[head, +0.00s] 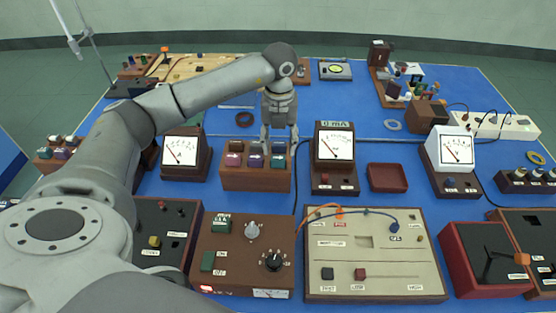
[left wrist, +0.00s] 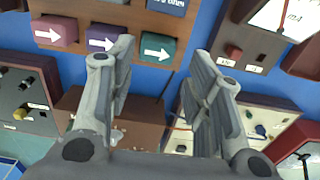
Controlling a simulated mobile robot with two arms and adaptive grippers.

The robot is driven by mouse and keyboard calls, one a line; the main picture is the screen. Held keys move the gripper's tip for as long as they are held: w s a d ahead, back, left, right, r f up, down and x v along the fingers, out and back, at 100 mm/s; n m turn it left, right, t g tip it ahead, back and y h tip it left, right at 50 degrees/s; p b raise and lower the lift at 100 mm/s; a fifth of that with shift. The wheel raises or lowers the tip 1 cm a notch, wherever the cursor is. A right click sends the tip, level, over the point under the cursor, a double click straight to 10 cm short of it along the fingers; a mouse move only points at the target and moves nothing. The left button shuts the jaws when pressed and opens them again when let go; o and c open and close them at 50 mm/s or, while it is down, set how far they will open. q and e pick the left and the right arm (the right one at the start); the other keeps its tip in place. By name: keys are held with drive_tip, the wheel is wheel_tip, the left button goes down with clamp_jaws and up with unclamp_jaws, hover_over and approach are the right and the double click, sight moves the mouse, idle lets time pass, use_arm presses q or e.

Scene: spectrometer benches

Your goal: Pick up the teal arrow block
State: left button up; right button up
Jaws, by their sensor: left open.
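The teal arrow block (head: 278,161) sits at the right end of a brown wooden rack (head: 255,182), with a white arrow on its face. In the left wrist view the teal block (left wrist: 158,50) shows between the open fingers, with its arrow pointing right. A purple arrow block (head: 256,161) and a pink arrow block (head: 233,159) stand to its left in the same rack. My left gripper (head: 280,148) is open and empty over the right part of the rack; its fingers partly hide the blocks. I cannot tell the exact gap to the teal block. My right gripper is not in view.
A brown-based meter (head: 335,180) stands close to the right of the rack, and another meter (head: 185,158) to its left. A control box (head: 243,242) and a beige panel (head: 375,275) lie in front. A shallow red tray (head: 387,178) is farther right.

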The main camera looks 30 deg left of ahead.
sight(278, 157)
use_arm(q)
drive_tip(key=f+p, duration=0.1)
drive_tip(key=f, duration=0.3)
drive_tip(key=shift+s+a+f+p, duration=0.1)
drive_tip(key=shift+s+f+p, duration=0.1)
drive_tip(key=shift+p, duration=0.2)
drive_tip(key=shift+f, duration=0.25)
drive_tip(key=shift+w+f, duration=0.1)
drive_tip(key=shift+f, duration=0.05)
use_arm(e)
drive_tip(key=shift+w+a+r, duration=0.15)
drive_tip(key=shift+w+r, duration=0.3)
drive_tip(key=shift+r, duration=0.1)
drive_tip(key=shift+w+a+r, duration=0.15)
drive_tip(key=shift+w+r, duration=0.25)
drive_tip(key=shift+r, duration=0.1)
use_arm(q)
drive_tip(key=shift+c, duration=0.3)
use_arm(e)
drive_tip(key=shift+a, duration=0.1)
use_arm(q)
drive_tip(key=c, duration=0.7)
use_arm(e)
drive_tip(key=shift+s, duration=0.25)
